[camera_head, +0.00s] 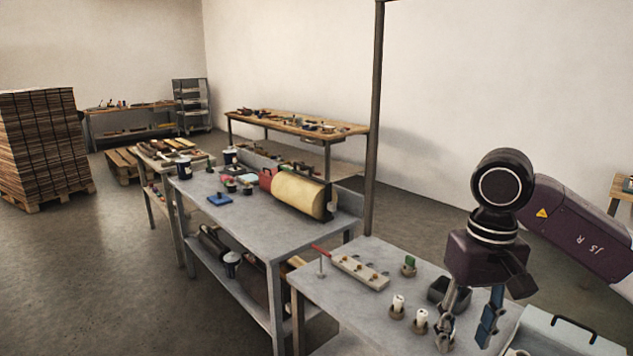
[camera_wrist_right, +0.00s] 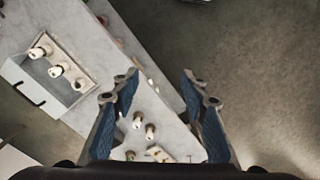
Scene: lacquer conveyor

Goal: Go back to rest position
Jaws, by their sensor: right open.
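My right gripper (camera_head: 468,325) hangs fingers-down above the right end of the near grey table (camera_head: 325,286) in the head view. In the right wrist view my right gripper (camera_wrist_right: 162,95) shows two blue-padded fingers spread apart, with nothing between them. Below the fingers lie the table top and some small white-topped pieces (camera_wrist_right: 150,131). My left gripper is in neither view.
White cylinders (camera_head: 398,303) in round holders, a switch strip (camera_head: 359,271) and a dark bin (camera_head: 447,292) are on the near table. A grey box (camera_head: 560,335) stands at lower right. A table with a yellow roller (camera_head: 298,194) and a post (camera_head: 375,120) are behind.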

